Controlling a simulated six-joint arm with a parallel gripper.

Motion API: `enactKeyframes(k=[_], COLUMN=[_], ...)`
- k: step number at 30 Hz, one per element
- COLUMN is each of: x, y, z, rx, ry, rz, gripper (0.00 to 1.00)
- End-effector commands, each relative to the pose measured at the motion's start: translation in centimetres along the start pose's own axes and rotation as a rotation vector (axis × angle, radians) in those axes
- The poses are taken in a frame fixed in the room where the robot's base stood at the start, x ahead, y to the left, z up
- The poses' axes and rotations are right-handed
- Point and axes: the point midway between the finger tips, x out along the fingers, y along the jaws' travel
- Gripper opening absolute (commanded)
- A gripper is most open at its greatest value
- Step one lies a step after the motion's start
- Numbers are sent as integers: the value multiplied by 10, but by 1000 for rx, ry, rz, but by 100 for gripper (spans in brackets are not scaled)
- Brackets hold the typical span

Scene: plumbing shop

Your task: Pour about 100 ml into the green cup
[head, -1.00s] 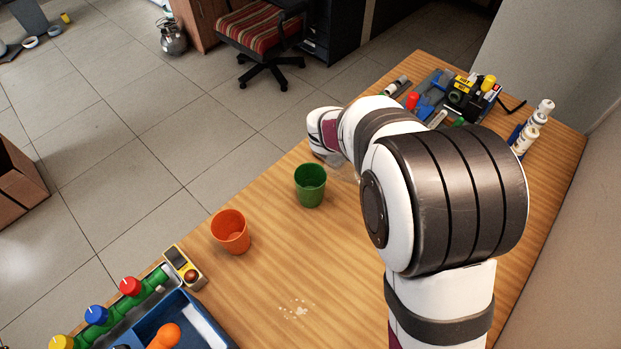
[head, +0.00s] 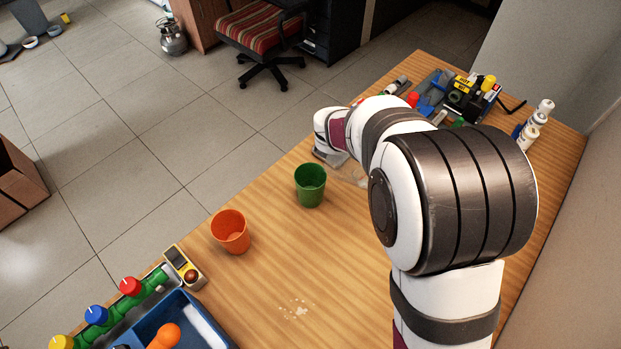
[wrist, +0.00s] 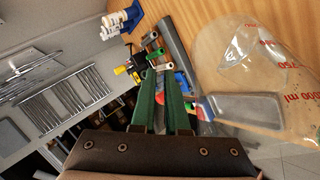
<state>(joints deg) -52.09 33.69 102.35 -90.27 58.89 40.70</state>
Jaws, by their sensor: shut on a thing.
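The green cup (head: 310,186) stands upright on the wooden table in the head view. Its inside is dark, and I cannot tell whether it holds liquid. A clear measuring vessel with red markings (wrist: 262,45) fills the right side of the wrist view. In the head view it is a faint clear shape (head: 356,177) just right of the green cup, mostly hidden by my arm. My gripper (wrist: 165,88), with green fingers, is shut on the vessel. It is beyond and slightly right of the green cup. The vessel's liquid level and exact tilt are unclear.
An orange cup (head: 231,233) stands left of the green cup. Tools (head: 455,95) and white bottles (head: 537,122) are at the far right. The table between the cups and tray is mostly clear.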

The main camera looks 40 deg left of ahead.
Motion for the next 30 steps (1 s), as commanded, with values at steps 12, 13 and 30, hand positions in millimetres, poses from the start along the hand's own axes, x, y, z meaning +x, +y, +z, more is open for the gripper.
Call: enactKeyframes(k=[12, 13, 30], x=[68, 71, 111], y=[-19, -19, -30], z=[31, 32, 50], rx=[161, 171, 298], ry=[-37, -40, -70], rz=[-352, -376, -669], gripper=[0, 0, 0])
